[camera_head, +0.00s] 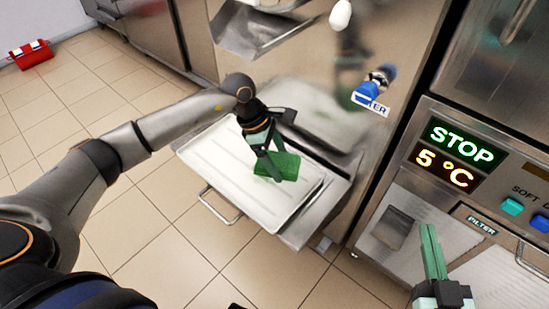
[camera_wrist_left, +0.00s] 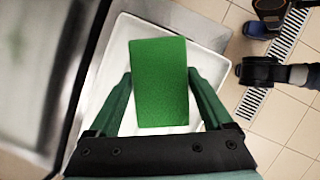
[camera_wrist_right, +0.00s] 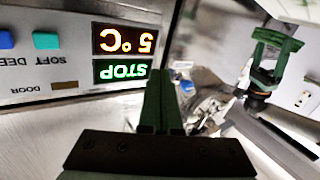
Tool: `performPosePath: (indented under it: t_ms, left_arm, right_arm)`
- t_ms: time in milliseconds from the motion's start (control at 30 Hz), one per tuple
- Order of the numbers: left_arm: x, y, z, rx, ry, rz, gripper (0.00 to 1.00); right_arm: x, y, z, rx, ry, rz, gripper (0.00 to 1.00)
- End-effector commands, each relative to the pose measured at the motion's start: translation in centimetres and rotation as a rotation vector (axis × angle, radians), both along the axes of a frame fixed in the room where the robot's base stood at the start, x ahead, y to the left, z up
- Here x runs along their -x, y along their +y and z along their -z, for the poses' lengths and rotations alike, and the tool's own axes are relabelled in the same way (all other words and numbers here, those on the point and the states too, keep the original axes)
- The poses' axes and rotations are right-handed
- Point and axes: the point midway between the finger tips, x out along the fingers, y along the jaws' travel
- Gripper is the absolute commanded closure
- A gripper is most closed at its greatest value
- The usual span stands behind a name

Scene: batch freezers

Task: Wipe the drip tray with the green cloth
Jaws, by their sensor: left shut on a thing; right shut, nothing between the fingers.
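The green cloth (camera_head: 284,167) is at the right part of the white drip tray (camera_head: 213,163) in the head view. My left gripper (camera_head: 270,165) is shut on the cloth, coming down from above. In the left wrist view the cloth (camera_wrist_left: 160,85) sits between the two fingers, with the white tray (camera_wrist_left: 120,60) beneath it. I cannot tell whether the cloth presses on the tray. My right gripper (camera_head: 430,245) is shut and empty, in front of the freezer panel at the lower right. Its closed fingers (camera_wrist_right: 162,100) show in the right wrist view.
The tray rests on a metal shelf with a handle (camera_head: 218,205) at its front. A freezer panel with a lit STOP display (camera_head: 462,145) stands at the right. A red box (camera_head: 31,54) lies far left.

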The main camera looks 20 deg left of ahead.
Motion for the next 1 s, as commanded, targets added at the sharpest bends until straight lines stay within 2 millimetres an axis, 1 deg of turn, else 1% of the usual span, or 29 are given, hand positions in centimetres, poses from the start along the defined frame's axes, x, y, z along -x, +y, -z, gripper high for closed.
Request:
performPosePath:
  t_ms: [33, 100, 200, 467, 567, 800, 1000]
  left_arm:
    - [-0.1, 0.4, 0.4, 0.001, 0.003, -0.066, 0.61]
    - [-0.4, 0.8, 0.8, 0.001, 0.002, -0.142, 0.61]
    - [-0.7, 1.2, 1.0, 0.0, 0.001, -0.208, 0.61]
    - [-0.7, 1.2, 1.5, 0.0, 0.002, -0.231, 0.61]
    - [-0.7, 1.1, 1.7, 0.0, 0.003, -0.23, 0.61]
    - [-0.6, 0.9, 2.4, 0.0, 0.003, -0.227, 0.61]
    - [-0.5, 0.7, 2.9, -0.001, 0.003, -0.225, 0.61]
  right_arm:
    - [0.0, 0.0, 0.1, -0.001, 0.005, 0.0, 1.0]
    - [0.0, 0.0, 0.3, 0.0, 0.01, 0.0, 1.0]
    - [0.1, 0.0, 0.5, 0.0, 0.014, 0.0, 1.0]
    - [0.1, 0.0, 0.3, 0.003, -0.004, -0.002, 1.0]
    - [0.1, 0.1, -0.5, 0.002, -0.038, -0.008, 1.0]
    - [0.2, 0.3, -3.2, 0.005, -0.144, -0.025, 1.0]
    - [0.3, 0.4, -4.9, 0.006, -0.216, -0.034, 1.0]
